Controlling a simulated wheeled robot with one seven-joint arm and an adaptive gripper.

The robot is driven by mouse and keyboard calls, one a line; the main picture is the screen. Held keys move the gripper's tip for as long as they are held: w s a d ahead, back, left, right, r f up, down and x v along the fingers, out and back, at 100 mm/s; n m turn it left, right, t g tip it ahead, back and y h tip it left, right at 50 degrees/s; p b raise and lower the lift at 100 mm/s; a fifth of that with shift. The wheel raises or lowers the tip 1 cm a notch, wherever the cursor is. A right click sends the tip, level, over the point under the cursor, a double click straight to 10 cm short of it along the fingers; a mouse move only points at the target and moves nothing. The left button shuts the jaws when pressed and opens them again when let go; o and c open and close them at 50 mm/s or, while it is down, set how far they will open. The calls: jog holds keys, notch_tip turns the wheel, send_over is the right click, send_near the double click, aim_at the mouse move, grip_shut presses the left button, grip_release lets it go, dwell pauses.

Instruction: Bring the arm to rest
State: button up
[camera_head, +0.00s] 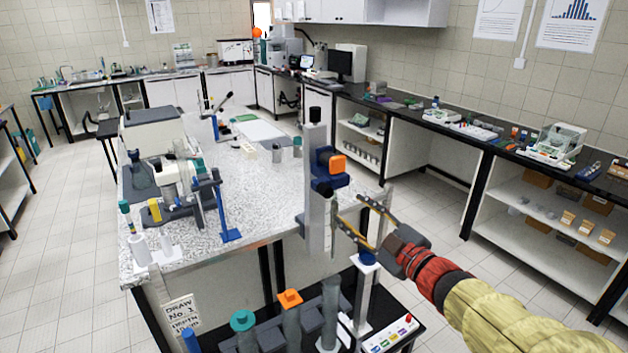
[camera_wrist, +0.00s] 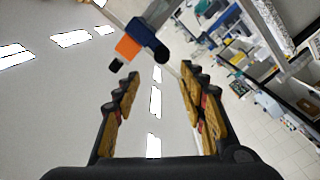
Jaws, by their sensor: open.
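My gripper (camera_head: 362,222) is open and empty, with its fingers spread, in the right middle of the head view. My arm, in yellow and red, reaches in from the lower right. The fingers point toward a grey upright column (camera_head: 316,180) that carries a blue and orange clamp (camera_head: 328,170). In the wrist view, the open gripper (camera_wrist: 155,100) has nothing between its fingers. The clamp also shows there, beyond the fingertips (camera_wrist: 140,42). I cannot tell whether a finger touches the column.
A speckled bench (camera_head: 255,190) with lab devices stands to the left. Below my gripper, a low dark stand (camera_head: 400,336) holds several grey cylinders, one with an orange cap (camera_head: 290,298). A shelved counter (camera_head: 480,148) runs along the right. Tiled floor is clear between bench and counter.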

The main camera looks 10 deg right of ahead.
jog(key=s+d+f+m+g+h, duration=0.1)
jog(key=d+f+m+g+h, duration=0.2)
jog(key=d+f+m+h, duration=0.5)
jog(key=s+d+f+m+g+h, duration=0.25)
jog(key=s+d+f+g, duration=0.2)
jog(key=s+d, duration=0.3)
jog(key=s+a+f+m+g+y, duration=0.25)
jog(key=s+a+m+g, duration=0.2)
jog(key=s+a, duration=0.75)
jog(key=s+a+r+n+y, duration=0.2)
jog(key=s+a+r, duration=0.2)
jog(key=s+a, duration=0.2)
jog(key=a, duration=0.2)
jog(key=shift+s+a, duration=0.15)
jog(key=shift+a, duration=0.15)
